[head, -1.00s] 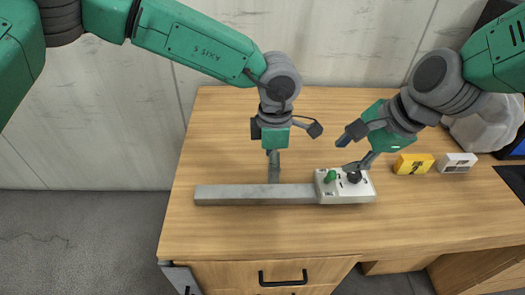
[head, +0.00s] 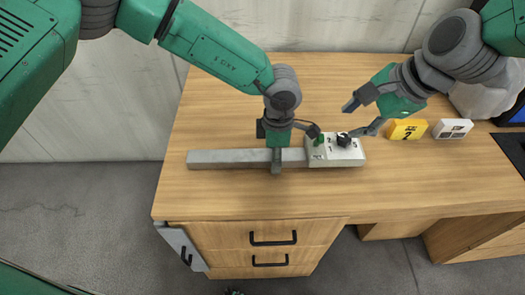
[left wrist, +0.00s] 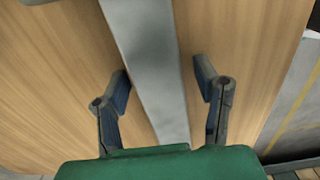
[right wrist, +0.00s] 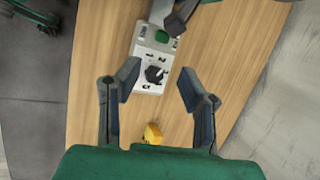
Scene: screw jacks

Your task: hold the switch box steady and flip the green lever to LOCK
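The white switch box (head: 352,153) sits on the desk at the right end of a grey metal bar (head: 225,159). Its small green lever (head: 320,141) is beside a black knob (head: 344,139); in the right wrist view the lever (right wrist: 162,36) is near a dark finger. My left gripper (head: 294,150) is open over the bar, which runs between its fingers in the left wrist view (left wrist: 150,60). One left finger overlaps the lever area in the head view. My right gripper (head: 361,117) is open and empty behind the box, one fingertip near the knob. Contact is unclear.
A yellow block (head: 407,129) and a white block (head: 452,128) lie right of the box. A pale bulky object (head: 478,100) and a dark panel (head: 515,150) are further right. The desk's front strip (head: 250,195) is clear.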

